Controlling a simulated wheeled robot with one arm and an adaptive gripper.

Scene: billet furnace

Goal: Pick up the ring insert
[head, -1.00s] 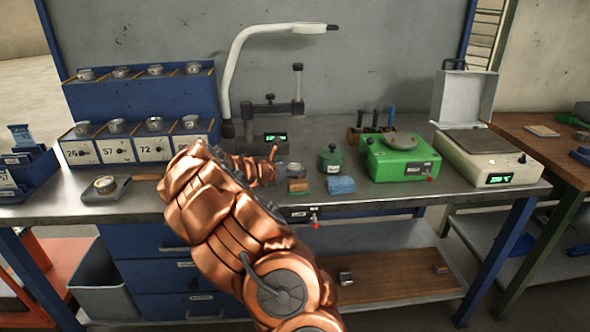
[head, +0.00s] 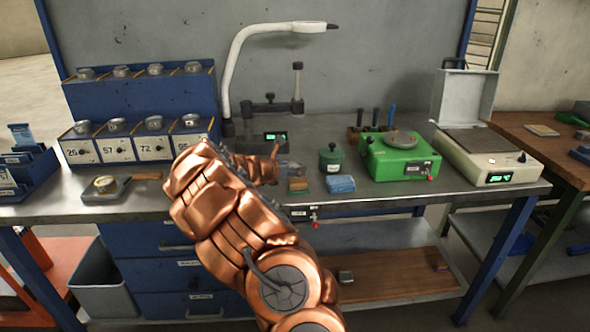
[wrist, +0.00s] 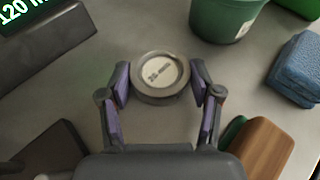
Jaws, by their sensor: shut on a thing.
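The ring insert (wrist: 160,78) is a round grey metal ring with a cream, printed face, seen from above in the wrist view. My gripper (wrist: 160,84) has its two purple-padded fingers closed on either side of it. Whether the ring is clear of the bench top cannot be told. In the head view my copper arm covers most of the gripper, and the ring is hard to make out there.
A green pot (head: 331,158), a blue cloth block (head: 340,184) and a brown-and-green block (head: 298,185) are close by. A digital readout (head: 275,137) stands behind. A green device (head: 400,160) and scale (head: 483,160) stand right. A blue rack (head: 140,97) holds several metal cups at left.

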